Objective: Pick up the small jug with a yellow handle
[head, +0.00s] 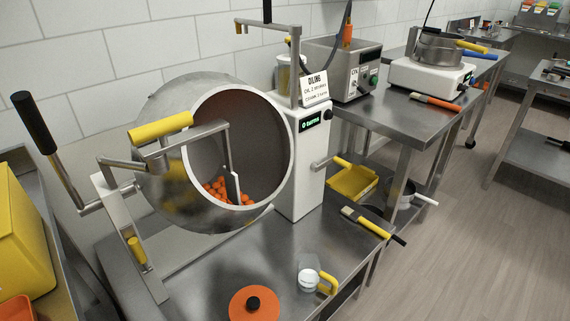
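The small jug (309,279) stands upright on the metal table (210,283) below the drum, near the bottom centre of the head view. It looks clear or pale, with something white inside, and its yellow handle (328,284) points right. Neither of my grippers shows in the head view, and nothing is touching the jug.
An orange disc with a black knob (254,304) lies left of the jug. The tilted steel drum (180,110) holding orange pieces (216,189) rises behind. A yellow-handled brush (366,222) lies at the table's right edge. Bare tabletop surrounds the jug.

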